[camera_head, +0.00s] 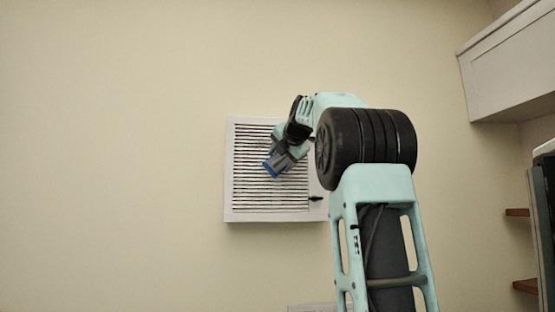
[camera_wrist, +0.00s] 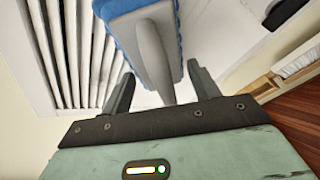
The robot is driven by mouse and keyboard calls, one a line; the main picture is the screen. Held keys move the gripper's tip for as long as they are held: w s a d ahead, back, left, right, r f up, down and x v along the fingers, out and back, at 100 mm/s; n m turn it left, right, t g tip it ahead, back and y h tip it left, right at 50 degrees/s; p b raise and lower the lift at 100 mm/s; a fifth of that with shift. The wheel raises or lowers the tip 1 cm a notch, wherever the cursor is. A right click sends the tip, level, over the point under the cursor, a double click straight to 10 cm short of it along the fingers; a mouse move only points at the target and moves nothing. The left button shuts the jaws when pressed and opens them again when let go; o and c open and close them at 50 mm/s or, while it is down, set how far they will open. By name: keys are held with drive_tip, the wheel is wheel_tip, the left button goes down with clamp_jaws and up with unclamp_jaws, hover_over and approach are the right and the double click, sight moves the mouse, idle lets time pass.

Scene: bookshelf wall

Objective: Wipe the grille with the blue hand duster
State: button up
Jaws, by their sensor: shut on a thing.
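The grille (camera_head: 240,200) is a white square frame with dark horizontal slats, fixed on the wall. Its slats also fill the upper left of the wrist view (camera_wrist: 75,50). My gripper (camera_head: 287,153) is in front of the grille's upper right part. In the wrist view my gripper (camera_wrist: 160,78) has its fingers either side of the grey handle of the blue hand duster (camera_wrist: 150,50) and is shut on it. My arm hides the grille's right side.
A small dark latch (camera_head: 316,198) sits at the grille's lower right. The cream wall (camera_head: 110,150) is bare to the left. A white cabinet (camera_head: 510,65) hangs at the upper right, with brown shelves (camera_head: 525,286) below. Wooden floor (camera_wrist: 300,115) shows in the wrist view.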

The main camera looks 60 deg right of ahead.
drive_tip(key=shift+r+p, duration=1.2)
drive_tip(key=shift+r, duration=0.4)
drive_tip(key=shift+w+a+f, duration=0.1)
drive_tip(key=shift+w+a, duration=1.15)
drive_tip(key=shift+w, duration=0.25)
drive_tip(key=shift+w+a, duration=1.25)
drive_tip(key=shift+w, duration=0.2)
drive_tip(key=shift+w+a+p, duration=0.5)
drive_tip(key=shift+w+a, duration=0.75)
drive_tip(key=shift+w, duration=0.2)
drive_tip(key=shift+w+a+p, duration=0.5)
drive_tip(key=shift+w+a, duration=0.7)
drive_tip(key=shift+w, duration=0.2)
drive_tip(key=shift+s+a+b, duration=0.7)
drive_tip(key=shift+s+a, duration=0.25)
drive_tip(key=shift+a, duration=0.2)
drive_tip(key=shift+s+a+b, duration=0.7)
drive_tip(key=shift+s+a, duration=0.25)
drive_tip(key=shift+a, duration=0.15)
drive_tip(key=shift+s+a, duration=0.1)
drive_tip(key=shift+s+a+b, duration=0.55)
drive_tip(key=shift+s+a, duration=0.3)
drive_tip(key=shift+a, duration=0.2)
